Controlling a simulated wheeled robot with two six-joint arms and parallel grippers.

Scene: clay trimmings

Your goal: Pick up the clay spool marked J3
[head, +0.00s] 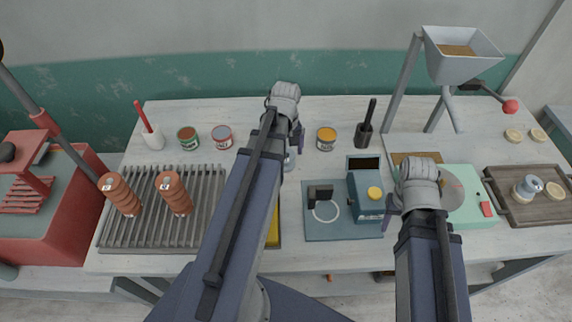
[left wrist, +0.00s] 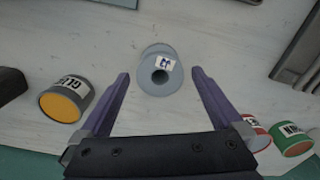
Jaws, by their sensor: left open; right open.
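A grey-blue clay spool (left wrist: 160,70) with a centre hole stands on the table in the left wrist view. Its white label is turned and appears to read J3. In the head view the spool (head: 290,161) shows partly beneath my left gripper (head: 297,143). In the left wrist view my left gripper (left wrist: 160,75) is open, its fingers on either side of the spool with gaps showing. My right gripper (head: 390,208) is open and empty beside the teal device, partly hidden by its own wrist.
Two ribbed orange spools (head: 173,193) stand on a slatted rack (head: 147,225) at left. Paint cans (head: 326,139) stand along the back. A teal device (head: 367,200) sits on a blue-grey board (head: 317,230).

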